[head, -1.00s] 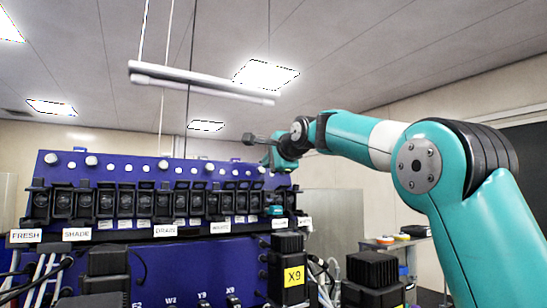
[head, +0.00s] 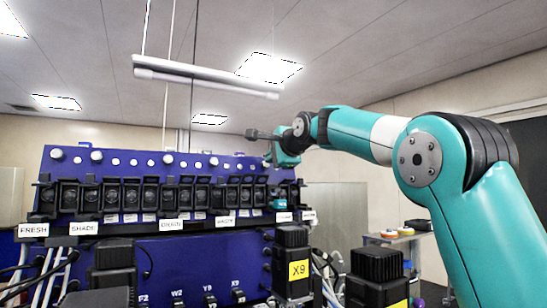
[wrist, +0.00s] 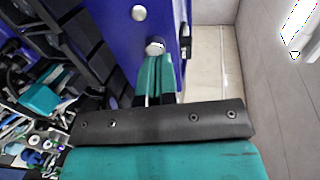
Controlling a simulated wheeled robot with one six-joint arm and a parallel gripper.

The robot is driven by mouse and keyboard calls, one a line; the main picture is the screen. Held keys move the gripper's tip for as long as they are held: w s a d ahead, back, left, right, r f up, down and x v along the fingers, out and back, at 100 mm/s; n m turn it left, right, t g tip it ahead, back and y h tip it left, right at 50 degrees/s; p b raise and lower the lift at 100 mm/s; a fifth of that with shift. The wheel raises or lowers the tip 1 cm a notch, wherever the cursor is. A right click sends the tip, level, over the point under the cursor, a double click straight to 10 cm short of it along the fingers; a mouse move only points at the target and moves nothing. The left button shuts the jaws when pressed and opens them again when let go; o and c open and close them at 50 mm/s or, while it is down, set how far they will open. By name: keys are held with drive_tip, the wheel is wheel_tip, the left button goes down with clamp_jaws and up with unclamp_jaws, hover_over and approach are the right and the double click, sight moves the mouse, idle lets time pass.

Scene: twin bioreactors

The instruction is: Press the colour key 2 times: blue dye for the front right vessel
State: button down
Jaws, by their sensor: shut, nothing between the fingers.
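A blue panel (head: 230,247) carries a row of black key housings (head: 150,194) with white round knobs (head: 168,159) above them. Labels under the row include FRESH (head: 33,230), SHADE (head: 83,228) and DRAIN (head: 171,225); others are too small to read. I cannot tell which one is the colour key. My gripper (head: 269,160) is at the upper right end of the panel. In the wrist view its teal fingers (wrist: 156,62) are together and empty, with the tips at a round knob (wrist: 155,46); contact cannot be told. Neither vessel is recognisable.
A teal block (head: 280,202) sits at the right end of the key row. Black box units, one labelled X9 (head: 299,270), stand in front of the panel. A side table (head: 398,239) is at the right. A hanging lamp (head: 205,82) is overhead.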

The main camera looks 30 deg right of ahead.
drive_tip(key=shift+w, duration=0.4)
drive_tip(key=shift+w+f+p, duration=0.1)
drive_tip(key=shift+w+p, duration=0.15)
drive_tip(key=shift+p, duration=0.1)
drive_tip(key=shift+w+f+p, duration=0.15)
drive_tip(key=shift+w+p, duration=0.15)
drive_tip(key=shift+w, duration=0.3)
drive_tip(key=shift+b+v, duration=0.65)
drive_tip(key=shift+v, duration=0.75)
